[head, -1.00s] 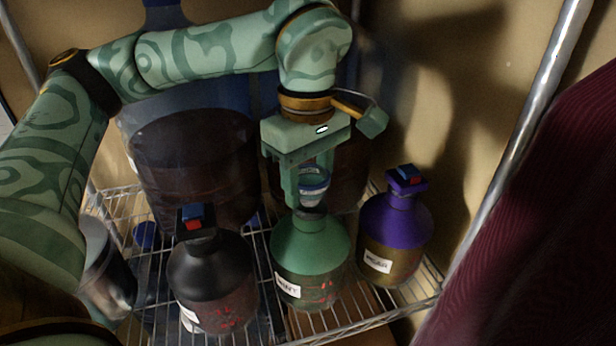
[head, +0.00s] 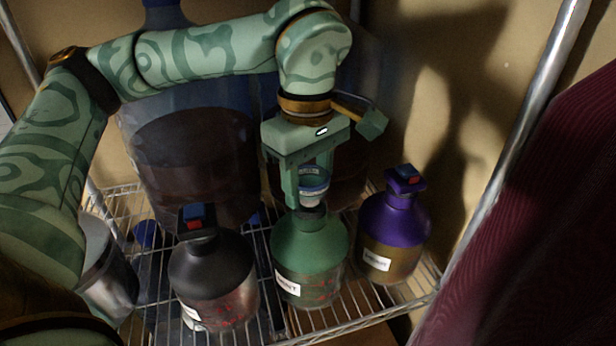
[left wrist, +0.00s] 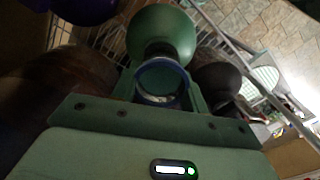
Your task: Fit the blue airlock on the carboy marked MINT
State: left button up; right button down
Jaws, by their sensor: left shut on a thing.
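My left gripper (head: 308,195) is shut on the blue airlock (head: 313,183), a clear cup with a blue rim. It holds the airlock upright, right over the neck of the green-shouldered carboy (head: 310,242). The white label on this carboy seems to read MINT. I cannot tell whether the airlock's lower end is in the mouth. In the left wrist view, the airlock's blue ring (left wrist: 162,80) is between the fingers, with the green carboy (left wrist: 160,32) beyond it. My right gripper is not in view.
A black carboy (head: 212,275) stands left and a purple one (head: 393,225) right, both with red-and-blue tops. A big dark-filled vessel (head: 190,150) stands behind on the wire shelf (head: 275,310). A metal post (head: 530,110) and maroon cloth (head: 550,210) bound the right.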

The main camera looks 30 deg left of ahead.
pick_arm(q)
jog(key=shift+f, duration=0.5)
dwell(0.3)
jog(key=shift+f, duration=0.25)
dwell(0.6)
jog(key=shift+f, duration=0.1)
dwell(1.1)
jog(key=o, duration=1.6)
notch_tip(320, 180, up, 5)
jog(key=p, duration=0.4)
jog(key=shift+p, duration=0.35)
jog(key=shift+r, duration=1)
